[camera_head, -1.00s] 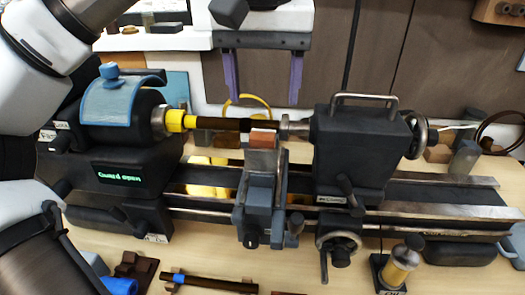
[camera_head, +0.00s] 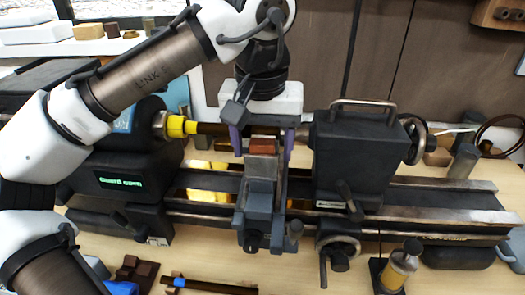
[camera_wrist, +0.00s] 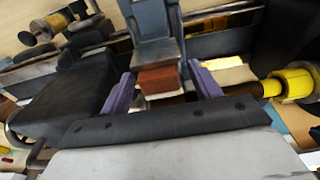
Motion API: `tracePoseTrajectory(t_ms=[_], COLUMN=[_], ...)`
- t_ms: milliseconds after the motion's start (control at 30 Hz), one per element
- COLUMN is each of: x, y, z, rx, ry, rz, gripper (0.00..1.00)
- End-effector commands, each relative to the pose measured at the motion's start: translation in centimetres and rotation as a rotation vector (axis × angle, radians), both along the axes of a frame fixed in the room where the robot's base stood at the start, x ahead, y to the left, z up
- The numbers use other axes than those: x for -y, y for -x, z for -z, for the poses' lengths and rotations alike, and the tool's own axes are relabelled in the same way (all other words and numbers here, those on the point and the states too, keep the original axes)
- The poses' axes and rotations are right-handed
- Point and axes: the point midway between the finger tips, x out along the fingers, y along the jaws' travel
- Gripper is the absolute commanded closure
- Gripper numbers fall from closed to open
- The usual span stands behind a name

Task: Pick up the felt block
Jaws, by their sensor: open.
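A small reddish-brown block, which looks like the felt block (camera_head: 262,146), sits on top of the grey tool rest (camera_head: 260,190) in the middle of the lathe. It also shows in the wrist view (camera_wrist: 158,82). My gripper (camera_head: 262,141) points down over it, with one purple finger on each side of the block. In the wrist view my gripper (camera_wrist: 163,88) is open, and the block lies between the fingers with gaps visible. A dark rod (camera_head: 210,128) in a yellow collar (camera_head: 176,126) runs just behind the block, partly hidden by my gripper.
The dark headstock (camera_head: 125,165), showing "Guard open", stands left. The tailstock (camera_head: 360,150) with its top handle stands close to the right of my gripper. A yellow bottle (camera_head: 403,262) and a dark rod with a blue band (camera_head: 205,284) are on the bench in front.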

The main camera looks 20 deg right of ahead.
Motion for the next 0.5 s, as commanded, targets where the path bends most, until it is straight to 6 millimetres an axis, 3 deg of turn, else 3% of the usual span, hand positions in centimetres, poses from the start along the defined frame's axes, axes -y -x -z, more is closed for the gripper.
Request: tracePoseTrajectory(t_ms=[67, 433, 500], x=[0.00, 0.00, 0.00], y=[0.00, 0.00, 0.00], z=[-0.01, -0.04, -0.05], rx=[0.000, 0.000, 0.000], ry=[0.000, 0.000, 0.000], rz=[0.000, 0.000, 0.000], gripper=[0.37, 0.86, 0.86])
